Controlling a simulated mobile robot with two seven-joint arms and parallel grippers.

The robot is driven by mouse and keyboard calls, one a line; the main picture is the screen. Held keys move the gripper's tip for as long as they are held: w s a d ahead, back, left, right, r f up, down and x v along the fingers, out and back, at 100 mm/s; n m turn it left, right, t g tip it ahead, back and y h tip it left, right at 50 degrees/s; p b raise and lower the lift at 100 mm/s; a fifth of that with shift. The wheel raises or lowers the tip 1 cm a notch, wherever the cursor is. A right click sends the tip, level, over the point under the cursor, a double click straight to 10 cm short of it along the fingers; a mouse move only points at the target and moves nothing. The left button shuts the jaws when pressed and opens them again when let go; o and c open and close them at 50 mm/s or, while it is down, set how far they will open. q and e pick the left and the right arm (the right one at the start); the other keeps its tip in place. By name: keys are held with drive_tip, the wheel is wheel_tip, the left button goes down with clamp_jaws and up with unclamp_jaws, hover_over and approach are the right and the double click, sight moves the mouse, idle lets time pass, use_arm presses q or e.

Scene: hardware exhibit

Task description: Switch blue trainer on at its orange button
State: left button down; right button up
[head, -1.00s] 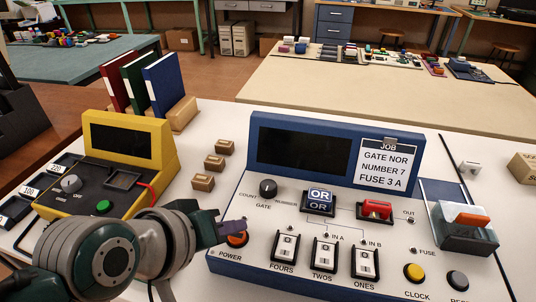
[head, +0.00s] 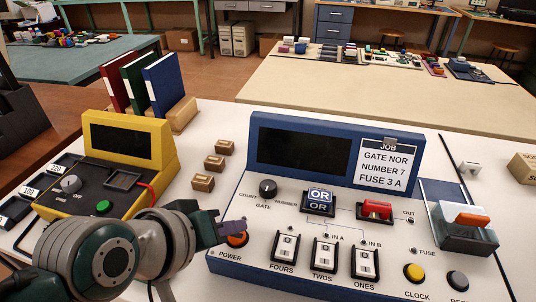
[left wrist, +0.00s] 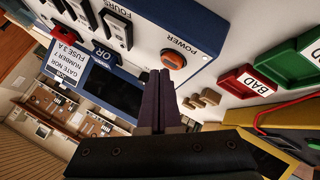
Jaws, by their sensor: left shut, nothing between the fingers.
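The blue trainer (head: 432,180) stands on the white table with a dark, blank screen (head: 304,151). Its orange POWER button (head: 237,239) is at the panel's lower left; the button also shows whole in the left wrist view (left wrist: 173,59). My left gripper (head: 240,225) is shut and empty, its purple fingertips just over the button in the head view. In the left wrist view the fingertips (left wrist: 161,72) point at the button and end close beside it; I cannot tell whether they touch. My right gripper is not in view.
A yellow trainer (head: 155,150) with a green button stands at left. Small wooden blocks (head: 214,162) lie between the trainers. Binders (head: 160,85) stand behind.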

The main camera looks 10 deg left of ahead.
sight(234, 241)
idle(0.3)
use_arm(q)
drive_tip(key=shift+f, duration=0.5)
idle(0.4)
drive_tip(key=shift+r+p, duration=0.45)
drive_tip(key=shift+r, duration=0.05)
wheel_tip(234, 241, up, 6)
drive_tip(key=p, duration=0.7)
drive_tip(key=shift+r, duration=0.1)
